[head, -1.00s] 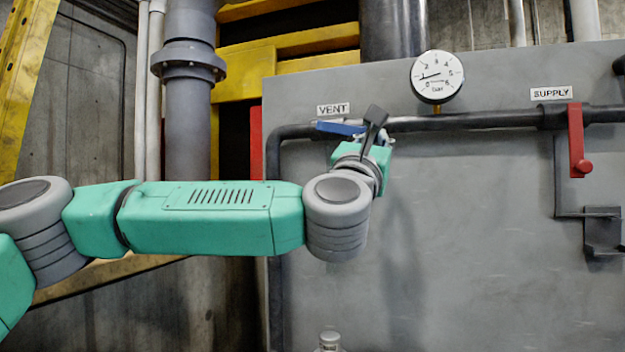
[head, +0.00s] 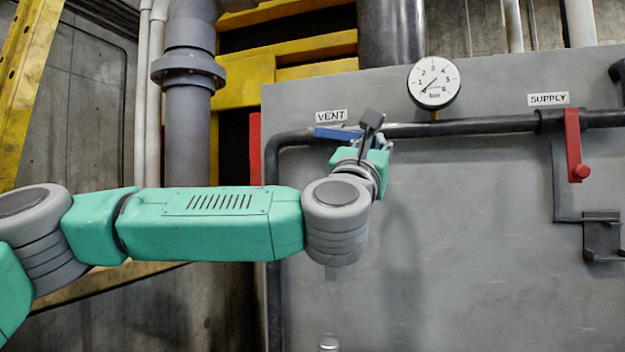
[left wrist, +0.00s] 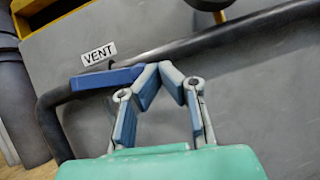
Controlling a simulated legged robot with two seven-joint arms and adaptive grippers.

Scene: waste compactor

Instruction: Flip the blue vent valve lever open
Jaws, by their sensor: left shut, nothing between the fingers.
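The blue vent lever (head: 338,132) lies nearly along the dark pipe under the VENT label (head: 331,116), its free end pointing left. In the left wrist view the lever (left wrist: 105,78) reaches from the left to just beside the fingertips. My left gripper (head: 372,118) is at the lever's right end, in front of the pipe. In the left wrist view my left gripper (left wrist: 160,72) is shut with its tips together and nothing between them. Whether a finger touches the lever is unclear. The valve body is mostly hidden behind the gripper. My right gripper is not in view.
A round gauge (head: 434,83) stands above the pipe (head: 470,126), its needle pointing down-left near the low end. The red SUPPLY lever (head: 574,145) hangs down at right. A grey bracket (head: 602,236) is below it. The panel's middle is clear.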

